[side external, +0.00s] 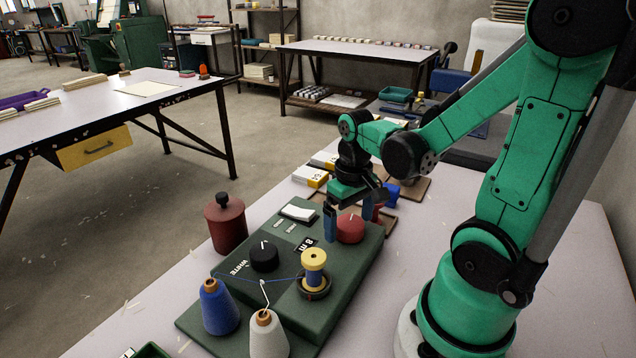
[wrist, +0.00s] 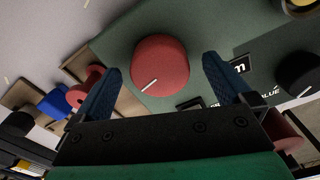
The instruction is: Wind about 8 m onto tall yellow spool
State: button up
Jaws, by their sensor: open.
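The tall yellow spool (side external: 314,262) stands upright on a dark round base on the green winding machine (side external: 345,272). Its edge shows in the top right of the wrist view (wrist: 302,4). A blue thread runs to it from the blue cone (side external: 219,308). A grey-white cone (side external: 268,338) stands beside that, with a white strand rising from its top. The machine carries a small display (side external: 305,244) reading 8 m, a black knob (side external: 264,256) by the word WHITE, and a red knob (side external: 350,229). My gripper (side external: 353,222) is open, its blue fingers either side of the red knob (wrist: 160,66); contact is unclear.
A dark red lidded canister (side external: 226,226) stands left of the machine. A white rocker-like plate (side external: 298,212) sits on its far end. Red and blue spools on small boards and boxes (side external: 312,177) lie behind my gripper.

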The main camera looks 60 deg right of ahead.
aim_at(349, 222)
jog(key=shift+r, duration=0.1)
jog(key=shift+r, duration=2.75)
